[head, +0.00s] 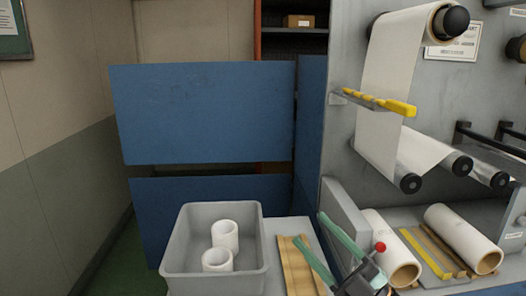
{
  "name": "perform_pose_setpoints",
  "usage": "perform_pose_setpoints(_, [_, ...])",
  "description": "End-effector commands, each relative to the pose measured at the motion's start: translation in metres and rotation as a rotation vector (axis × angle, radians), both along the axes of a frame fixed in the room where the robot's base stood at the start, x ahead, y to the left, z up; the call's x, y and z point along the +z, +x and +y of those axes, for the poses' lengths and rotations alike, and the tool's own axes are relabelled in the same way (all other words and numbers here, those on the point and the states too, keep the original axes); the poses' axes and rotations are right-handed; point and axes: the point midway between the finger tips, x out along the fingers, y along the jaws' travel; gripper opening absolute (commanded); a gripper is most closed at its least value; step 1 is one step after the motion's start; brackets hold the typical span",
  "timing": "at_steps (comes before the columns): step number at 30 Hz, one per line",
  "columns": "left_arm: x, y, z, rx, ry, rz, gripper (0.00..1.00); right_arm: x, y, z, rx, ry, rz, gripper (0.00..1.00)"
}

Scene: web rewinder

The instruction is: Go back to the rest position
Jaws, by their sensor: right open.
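My right gripper (310,227) shows at the bottom centre, with two pale green fingers spread apart and nothing between them. It is in front of the side shelf, between the grey bin and the rewinder's lower tray. The fingers point up and to the left, and one crosses in front of a brown slatted piece (297,265). My left gripper is not in view.
A grey bin (190,273) holding two white rolls (225,235) stands at left. The rewinder (345,60) fills the right, with a yellow-ended bar (395,107) sticking out and large rolls (462,240) below. Blue panels (205,115) stand behind.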

Motion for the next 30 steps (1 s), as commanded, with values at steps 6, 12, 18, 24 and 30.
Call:
perform_pose_setpoints(6, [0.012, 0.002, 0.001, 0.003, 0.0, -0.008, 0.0, -0.145, -0.001, -0.041, -0.223, 0.21, 0.548, 0.64])
perform_pose_setpoints(12, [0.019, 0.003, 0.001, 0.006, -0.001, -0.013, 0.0, -0.282, -0.065, -0.065, -0.405, 0.31, 1.03, 0.64])
perform_pose_setpoints(18, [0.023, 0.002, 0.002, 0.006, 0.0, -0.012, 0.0, -0.373, -0.153, -0.073, -0.523, 0.353, 1.404, 0.64])
perform_pose_setpoints(24, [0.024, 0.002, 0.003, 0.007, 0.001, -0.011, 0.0, -0.407, -0.203, -0.072, -0.57, 0.363, 1.575, 0.64])
perform_pose_setpoints(30, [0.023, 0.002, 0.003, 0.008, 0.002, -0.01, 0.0, -0.411, -0.208, -0.072, -0.575, 0.364, 1.593, 0.64])
